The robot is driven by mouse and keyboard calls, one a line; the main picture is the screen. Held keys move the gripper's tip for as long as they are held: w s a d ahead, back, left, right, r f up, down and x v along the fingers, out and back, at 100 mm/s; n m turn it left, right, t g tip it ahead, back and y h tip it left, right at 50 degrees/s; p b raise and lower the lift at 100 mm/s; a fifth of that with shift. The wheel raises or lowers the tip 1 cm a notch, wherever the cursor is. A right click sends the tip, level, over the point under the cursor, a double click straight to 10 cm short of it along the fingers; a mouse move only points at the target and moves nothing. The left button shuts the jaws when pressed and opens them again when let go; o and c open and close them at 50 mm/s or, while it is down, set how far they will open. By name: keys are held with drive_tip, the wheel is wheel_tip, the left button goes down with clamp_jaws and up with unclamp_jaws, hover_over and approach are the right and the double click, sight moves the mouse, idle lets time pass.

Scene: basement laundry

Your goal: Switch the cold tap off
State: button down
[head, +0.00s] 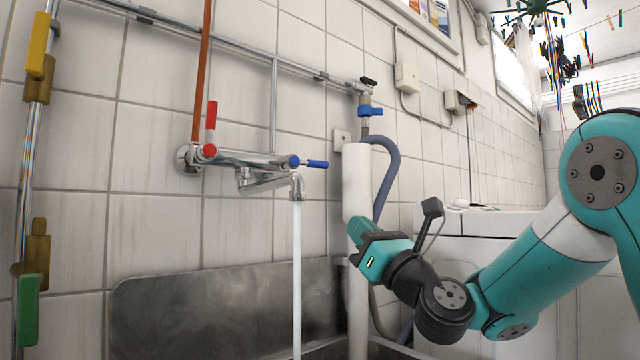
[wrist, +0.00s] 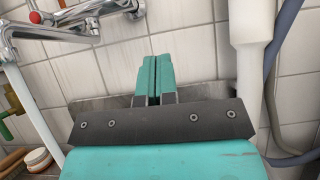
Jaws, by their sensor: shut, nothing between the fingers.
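The chrome mixer tap (head: 245,160) is on the tiled wall. Its cold tap has a blue lever (head: 316,164) pointing right, roughly level. Its red lever (head: 211,116) points up. A water stream (head: 297,270) runs from the spout (head: 297,187). In the wrist view the mixer body (wrist: 95,12) and the water (wrist: 35,120) show at the left; the blue lever is not seen there. My gripper (head: 358,230) is below and right of the blue lever, apart from it, near the white pipe. Its fingers (wrist: 153,80) are shut and empty in the wrist view.
A white vertical pipe (head: 357,185) and a grey hose (head: 388,165) stand right of the tap. A small valve with a blue handle (head: 371,111) is above them. A metal sink splashback (head: 200,310) is below. The wall between the lever and the pipe is clear.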

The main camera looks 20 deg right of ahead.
sight(307, 164)
drive_tip(key=s+r+p+x, duration=0.1)
drive_tip(key=r+p+x, duration=0.1)
drive_tip(key=p+x, duration=0.6)
drive_tip(key=x, duration=0.4)
drive_tip(key=shift+r+p, duration=0.3)
drive_tip(key=shift+r, duration=0.1)
